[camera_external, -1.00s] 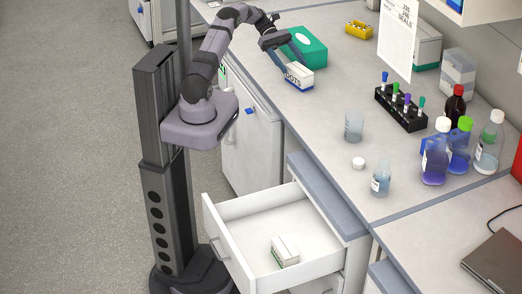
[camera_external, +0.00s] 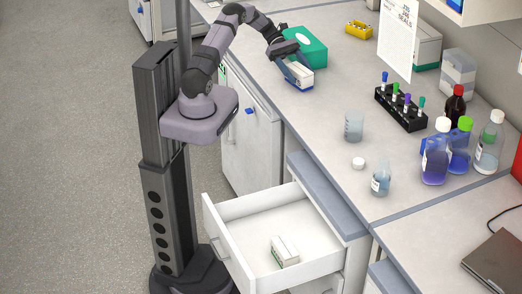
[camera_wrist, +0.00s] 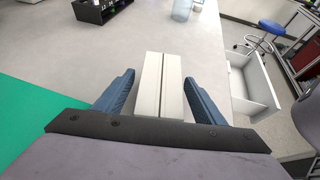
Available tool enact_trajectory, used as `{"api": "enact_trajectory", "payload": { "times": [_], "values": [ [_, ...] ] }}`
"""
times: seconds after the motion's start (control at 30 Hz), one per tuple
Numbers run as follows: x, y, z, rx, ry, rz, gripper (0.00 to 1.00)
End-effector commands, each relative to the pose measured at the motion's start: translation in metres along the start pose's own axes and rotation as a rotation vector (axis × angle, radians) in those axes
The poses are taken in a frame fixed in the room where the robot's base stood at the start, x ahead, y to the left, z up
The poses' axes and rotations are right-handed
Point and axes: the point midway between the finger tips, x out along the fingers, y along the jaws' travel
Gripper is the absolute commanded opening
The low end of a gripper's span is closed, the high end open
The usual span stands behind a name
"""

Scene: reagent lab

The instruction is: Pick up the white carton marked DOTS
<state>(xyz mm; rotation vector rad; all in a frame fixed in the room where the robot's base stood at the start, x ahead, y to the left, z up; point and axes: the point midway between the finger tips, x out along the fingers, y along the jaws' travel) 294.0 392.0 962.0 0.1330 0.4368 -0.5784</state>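The white carton (camera_external: 299,72) stands on the counter beside the green box, with a blue band low on its side. In the external view my gripper's fingers cover part of it and the lettering is hidden; DOTS was readable in the earlier frame. My gripper (camera_wrist: 159,76) has its two blue fingers on either side of the carton. In the wrist view the carton's white top (camera_wrist: 160,88) lies between the fingers, with a narrow gap on each side. The fingers are open and do not appear to press on it.
A green box (camera_external: 308,45) stands close behind the carton. A tube rack (camera_external: 401,108), a beaker (camera_external: 354,126) and several bottles stand further along the counter. An open drawer (camera_external: 232,212) below holds another white carton (camera_external: 285,251). The counter between is clear.

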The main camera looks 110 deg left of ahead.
Motion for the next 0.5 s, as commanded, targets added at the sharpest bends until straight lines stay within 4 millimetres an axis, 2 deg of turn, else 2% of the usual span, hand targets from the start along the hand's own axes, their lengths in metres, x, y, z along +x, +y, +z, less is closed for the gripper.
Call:
{"api": "enact_trajectory", "payload": {
  "times": [0.03, 0.17, 0.5],
  "values": [
    [-0.0001, 0.0000, -0.0001, 0.000, 0.000, 0.000, 0.51],
    [-0.0002, 0.0000, 0.0000, 0.000, 0.000, 0.000, 0.20],
    [-0.0013, 0.0002, 0.0020, 0.001, 0.000, 0.000, 0.18]
  ]
}}
